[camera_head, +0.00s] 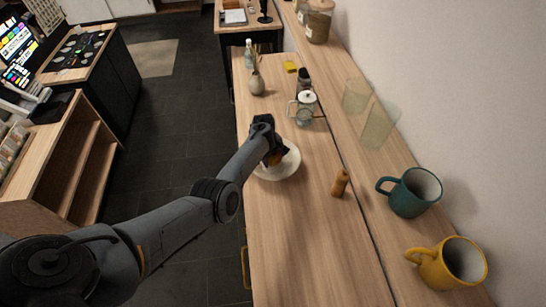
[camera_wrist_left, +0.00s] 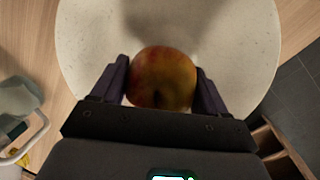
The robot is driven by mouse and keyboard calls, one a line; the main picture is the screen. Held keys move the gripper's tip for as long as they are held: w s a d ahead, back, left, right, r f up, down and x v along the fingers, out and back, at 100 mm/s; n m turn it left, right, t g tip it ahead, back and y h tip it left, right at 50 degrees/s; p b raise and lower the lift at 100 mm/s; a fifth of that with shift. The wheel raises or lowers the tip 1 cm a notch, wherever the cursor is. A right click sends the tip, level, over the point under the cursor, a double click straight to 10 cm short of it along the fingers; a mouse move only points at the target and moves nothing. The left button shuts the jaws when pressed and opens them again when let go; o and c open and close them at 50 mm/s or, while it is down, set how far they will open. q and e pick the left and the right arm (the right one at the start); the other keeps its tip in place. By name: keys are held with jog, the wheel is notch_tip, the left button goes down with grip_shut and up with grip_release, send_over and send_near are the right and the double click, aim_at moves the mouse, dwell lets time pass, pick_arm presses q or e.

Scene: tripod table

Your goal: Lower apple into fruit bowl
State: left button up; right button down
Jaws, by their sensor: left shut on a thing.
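The apple (camera_wrist_left: 163,79) is red and yellow and shows between the two fingers of my left gripper (camera_wrist_left: 162,85) in the left wrist view. The gripper is shut on it. The fruit bowl (camera_wrist_left: 85,35) is pale and speckled and lies behind the apple in that view. In the head view the bowl (camera_head: 288,166) is on the wooden table, and my left gripper (camera_head: 274,157) is over it, hiding most of the apple and part of the bowl. I cannot tell whether the apple touches the bowl. My right gripper is not in view.
A wooden pepper mill (camera_head: 340,183) stands right of the bowl. A glass pot (camera_head: 305,108) and a vase (camera_head: 257,84) stand farther back. A teal mug (camera_head: 411,192) and a yellow mug (camera_head: 449,263) are on the right ledge. The table front (camera_head: 293,240) is clear.

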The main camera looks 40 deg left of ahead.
aim_at(273, 161)
pick_arm(q)
jog(key=shift+f+b, duration=1.3)
jog(key=shift+f, duration=0.25)
dwell(0.5)
jog(key=o, duration=1.1)
jog(key=shift+o, duration=0.2)
jog(key=shift+r, duration=0.1)
